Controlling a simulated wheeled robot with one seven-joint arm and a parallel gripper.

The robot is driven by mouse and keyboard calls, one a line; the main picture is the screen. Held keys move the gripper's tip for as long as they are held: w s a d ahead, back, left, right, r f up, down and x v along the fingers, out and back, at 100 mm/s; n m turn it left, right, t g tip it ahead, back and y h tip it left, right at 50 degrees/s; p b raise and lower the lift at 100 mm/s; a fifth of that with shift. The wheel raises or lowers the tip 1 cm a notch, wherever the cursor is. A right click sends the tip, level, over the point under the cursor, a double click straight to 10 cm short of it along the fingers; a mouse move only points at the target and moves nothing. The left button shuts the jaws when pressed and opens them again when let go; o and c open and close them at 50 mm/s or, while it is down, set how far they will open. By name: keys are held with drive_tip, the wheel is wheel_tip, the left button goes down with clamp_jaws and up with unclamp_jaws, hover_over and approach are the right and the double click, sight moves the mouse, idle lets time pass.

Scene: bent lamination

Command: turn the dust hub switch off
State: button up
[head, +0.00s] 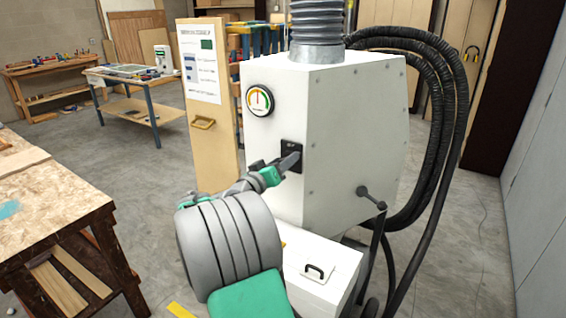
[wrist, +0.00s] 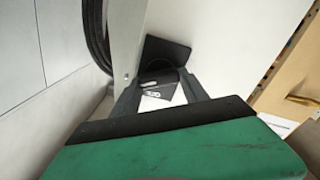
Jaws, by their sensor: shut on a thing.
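The dust hub (head: 345,120) is a white cabinet with a grey duct on top. Its switch (head: 291,146) sits on a small black plate on the front face, below a round gauge. My gripper (head: 290,161) reaches this plate from the lower left and is shut on the switch. In the wrist view the black switch plate (wrist: 166,52) lies beyond my gripper (wrist: 158,90), with a dark switch part between the two fingers. The fingers hide much of the switch, and I cannot read its position.
A tall wooden board with a notice (head: 203,75) stands left of the hub. Black hoses (head: 440,110) hang on its right, and a crank handle (head: 371,198) juts from its side. A workbench (head: 40,205) is at the left.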

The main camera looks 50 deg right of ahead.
drive_tip(key=c, duration=0.4)
drive_tip(key=shift+n, duration=0.5)
drive_tip(key=shift+w+f+n+p, duration=0.1)
drive_tip(key=shift+n+p, duration=1.4)
drive_tip(key=shift+n, duration=1.25)
drive_tip(key=shift+w+f+n+p, duration=0.1)
drive_tip(key=shift+n+p, duration=1.4)
drive_tip(key=shift+n, duration=1.25)
